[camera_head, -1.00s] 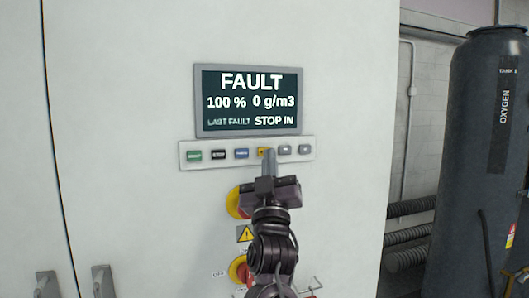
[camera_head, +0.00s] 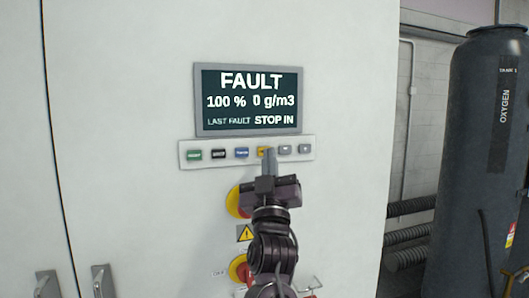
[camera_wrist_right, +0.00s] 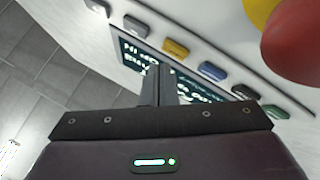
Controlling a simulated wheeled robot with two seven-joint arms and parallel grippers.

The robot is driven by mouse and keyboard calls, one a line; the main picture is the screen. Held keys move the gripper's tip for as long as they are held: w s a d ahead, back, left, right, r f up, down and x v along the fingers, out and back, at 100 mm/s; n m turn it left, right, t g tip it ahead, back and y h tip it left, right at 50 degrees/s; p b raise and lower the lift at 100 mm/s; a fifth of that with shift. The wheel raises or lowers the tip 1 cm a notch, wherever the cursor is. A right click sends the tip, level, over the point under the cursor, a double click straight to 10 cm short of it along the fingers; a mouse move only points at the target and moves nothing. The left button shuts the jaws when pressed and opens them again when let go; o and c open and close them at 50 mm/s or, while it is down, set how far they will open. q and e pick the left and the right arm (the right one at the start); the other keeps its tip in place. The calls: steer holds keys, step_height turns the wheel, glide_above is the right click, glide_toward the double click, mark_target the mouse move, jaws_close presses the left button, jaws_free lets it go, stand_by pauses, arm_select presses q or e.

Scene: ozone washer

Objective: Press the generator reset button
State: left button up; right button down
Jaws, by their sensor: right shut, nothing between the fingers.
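The control panel strip (camera_head: 310,150) under the display carries a row of small buttons. The yellow button (camera_head: 262,151) is partly hidden behind the fingertips of my right gripper (camera_head: 269,153). It also shows in the right wrist view (camera_wrist_right: 175,49), just beyond and to the right of the right gripper's shut fingers (camera_wrist_right: 160,75). Those fingers are empty and point at the panel. I cannot tell whether they touch the yellow button. Its label is too small to read. The display (camera_head: 248,100) reads FAULT, 100 %, 0 g/m3, LAST FAULT STOP IN. My left gripper is not in view.
Green (camera_head: 194,155), black (camera_head: 218,154) and blue (camera_head: 241,153) buttons sit left of the yellow one, and two grey buttons (camera_head: 285,150) sit right. Below are red-and-yellow emergency-stop-like knobs (camera_head: 238,270) and a warning sign (camera_head: 245,233). An oxygen tank (camera_head: 475,150) stands right.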

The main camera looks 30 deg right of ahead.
steer(key=shift+w, duration=0.15)
stand_by(0.8)
steer(key=shift+w+d, duration=0.1)
steer(key=shift+w, duration=0.15)
steer(key=shift+w+d, duration=0.1)
steer(key=shift+w, duration=0.3)
stand_by(0.6)
steer(key=shift+s, duration=0.1)
steer(key=shift+s+a, duration=0.2)
steer(key=shift+s, duration=0.5)
steer(key=shift+s, duration=0.1)
steer(key=shift+s+a, duration=0.2)
steer(key=shift+s, duration=0.55)
steer(key=shift+s+a, duration=0.2)
steer(key=shift+s, duration=0.6)
steer(key=shift+s+a, duration=0.2)
steer(key=shift+s, duration=0.55)
steer(key=shift+f, duration=0.1)
